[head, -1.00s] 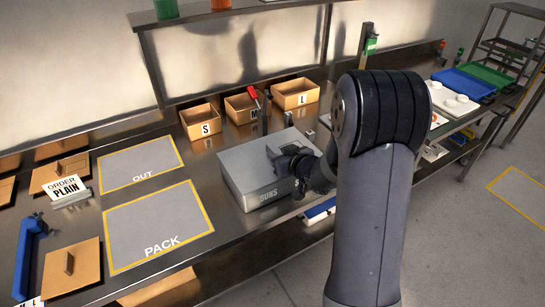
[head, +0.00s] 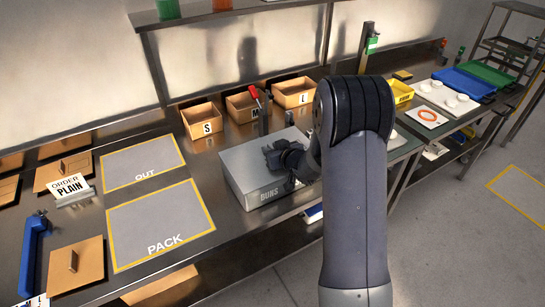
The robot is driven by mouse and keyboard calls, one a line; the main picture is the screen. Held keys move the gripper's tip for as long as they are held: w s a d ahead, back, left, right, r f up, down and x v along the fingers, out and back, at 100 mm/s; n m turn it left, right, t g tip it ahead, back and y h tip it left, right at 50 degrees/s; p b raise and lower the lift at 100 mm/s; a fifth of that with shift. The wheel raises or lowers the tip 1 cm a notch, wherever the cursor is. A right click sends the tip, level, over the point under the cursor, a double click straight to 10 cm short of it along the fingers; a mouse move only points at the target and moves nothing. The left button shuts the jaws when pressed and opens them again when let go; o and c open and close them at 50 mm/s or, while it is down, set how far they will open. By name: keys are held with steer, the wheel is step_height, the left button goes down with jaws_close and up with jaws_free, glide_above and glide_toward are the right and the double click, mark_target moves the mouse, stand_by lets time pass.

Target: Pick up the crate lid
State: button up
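A flat brown square lid with an upright handle (head: 73,262) lies at the front left of the steel counter. A similar brown lid with a handle (head: 64,172) lies further back, behind the order sign. I cannot tell which of them is the crate lid. My gripper (head: 275,157) is over the top of the grey box marked BUNS (head: 245,165), well to the right of both lids. My arm and wrist partly cover the box. The fingers are dark and small, so I cannot tell whether they are open or whether they touch the box.
Grey mats marked PACK (head: 160,225) and OUT (head: 140,165) lie bare between the lids and the box. An ORDER PLAIN sign (head: 70,190) and a blue clamp-like piece (head: 36,245) stand at left. Bins S (head: 202,128), M and L line the back.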

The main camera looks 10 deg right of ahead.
jaws_close()
stand_by(0.3)
